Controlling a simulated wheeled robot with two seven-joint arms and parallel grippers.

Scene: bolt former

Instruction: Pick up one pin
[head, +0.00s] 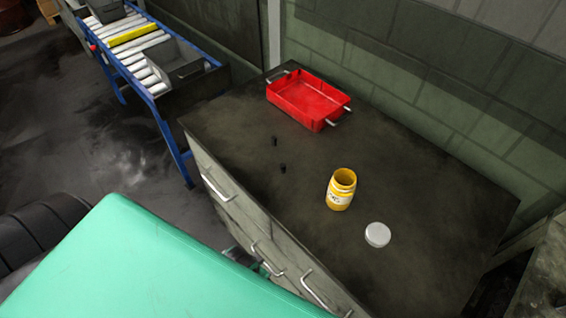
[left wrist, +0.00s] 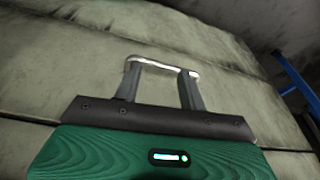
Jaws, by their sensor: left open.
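Two small dark pins stand on the dark worktop, one further back (head: 274,141) and one nearer (head: 283,168). They are apart from each other. My left gripper (left wrist: 161,76) is open in the left wrist view, its two fingers spread in front of the cabinet's drawer fronts. A light metal drawer handle (left wrist: 162,66) lies across its fingertips; I cannot tell whether they touch. In the head view, only a dark part of the left gripper shows, low beside the cabinet front and below the worktop, well away from the pins. No pin shows in the left wrist view. My right gripper is not in view.
A red tray (head: 318,118) with metal handles stands at the worktop's back. A yellow open jar (head: 341,190) and a grey round lid (head: 377,235) are right of the pins. The cabinet (head: 222,178) has protruding drawer handles. A blue-framed roller conveyor (head: 140,62) stands at left.

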